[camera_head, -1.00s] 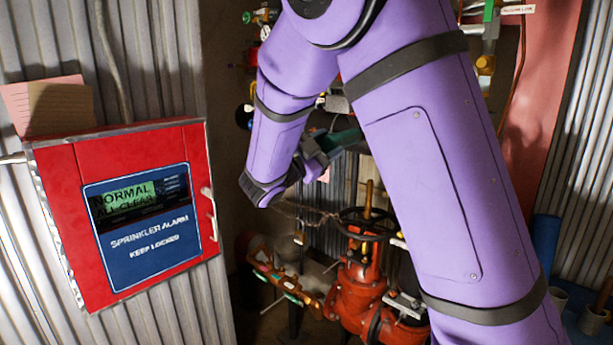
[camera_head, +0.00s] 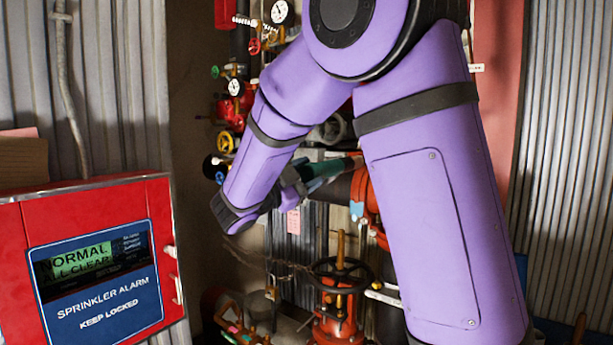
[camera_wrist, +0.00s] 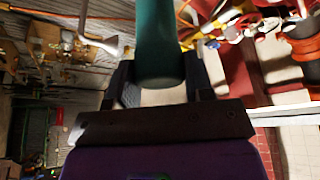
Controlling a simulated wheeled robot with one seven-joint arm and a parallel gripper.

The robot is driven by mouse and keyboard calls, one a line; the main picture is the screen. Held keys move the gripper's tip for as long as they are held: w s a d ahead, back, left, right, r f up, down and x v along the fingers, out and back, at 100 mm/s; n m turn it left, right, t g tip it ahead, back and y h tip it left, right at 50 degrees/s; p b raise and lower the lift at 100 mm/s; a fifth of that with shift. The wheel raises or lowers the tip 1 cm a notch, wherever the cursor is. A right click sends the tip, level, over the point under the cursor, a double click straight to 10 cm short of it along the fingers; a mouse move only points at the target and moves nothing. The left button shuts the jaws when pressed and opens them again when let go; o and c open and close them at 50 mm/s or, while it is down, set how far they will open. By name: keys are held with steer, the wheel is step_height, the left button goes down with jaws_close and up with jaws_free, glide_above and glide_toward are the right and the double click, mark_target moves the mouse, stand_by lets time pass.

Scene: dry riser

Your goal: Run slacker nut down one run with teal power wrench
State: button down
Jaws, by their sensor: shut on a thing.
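My gripper (camera_wrist: 160,92) is shut on the teal power wrench (camera_wrist: 158,45), whose teal body stands between the two dark fingers in the wrist view. In the head view the teal wrench (camera_head: 325,168) points to the right from my gripper (camera_head: 295,178), partly behind my purple arm. Its working end is hidden by the arm. A red flanged pipe fitting (camera_head: 366,200) shows just past the wrench, beside the arm. I cannot make out the slacker nut in either view.
A red sprinkler alarm cabinet (camera_head: 90,193) reading "NORMAL ALL CLEAR" is at the left. Gauges (camera_head: 235,87) and small valves stand on piping behind my arm. A red valve with a dark handwheel (camera_head: 340,272) stands below. Corrugated walls flank both sides.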

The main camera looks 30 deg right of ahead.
steer(key=shift+d, duration=0.1)
steer(key=shift+w+d, duration=0.35)
steer(key=shift+d, duration=0.5)
steer(key=shift+w+d, duration=0.3)
steer(key=shift+d, duration=0.6)
steer(key=shift+w+d, duration=0.35)
steer(key=shift+d, duration=0.5)
steer(key=shift+w+d, duration=0.25)
steer(key=shift+d, duration=0.5)
stand_by(0.8)
steer(key=shift+s+a, duration=0.35)
steer(key=shift+a, duration=0.6)
steer(key=shift+s+a, duration=0.3)
steer(key=shift+a, duration=0.6)
steer(key=shift+s+a, duration=0.35)
steer(key=shift+a, duration=0.6)
